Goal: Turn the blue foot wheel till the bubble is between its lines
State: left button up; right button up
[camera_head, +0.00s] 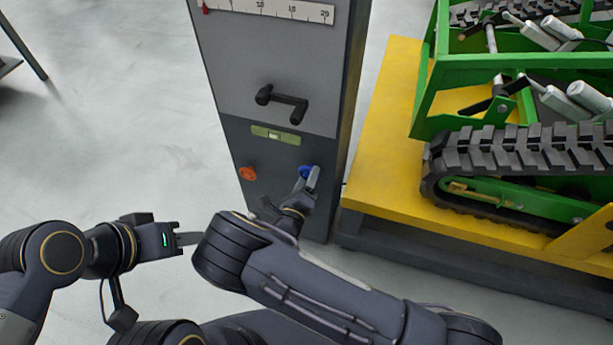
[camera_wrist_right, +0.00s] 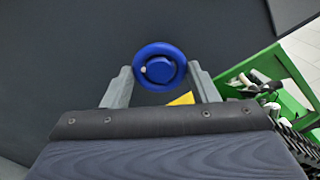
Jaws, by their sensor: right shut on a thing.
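The blue foot wheel (camera_head: 305,172) is low on the right of the dark lower front of a grey cabinet. The green level vial (camera_head: 276,135) is above, under the black crank handle. A pale patch shows near its middle, but the lines are too small to place the bubble. My left gripper (camera_head: 190,239) is in front of the cabinet at lower left, away from it, seen edge-on.
An orange wheel (camera_head: 247,173) is on the cabinet's left, level with the blue one. A black crank handle (camera_head: 282,103) sticks out above the vial. A yellow platform (camera_head: 378,150) with a green tracked carrier (camera_head: 520,190) stands close on the right.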

jog(key=shift+n+p, duration=1)
jog(key=shift+n, duration=3.2)
jog(key=o, duration=1)
jog(key=shift+r, duration=0.1)
jog(key=shift+c, duration=0.2)
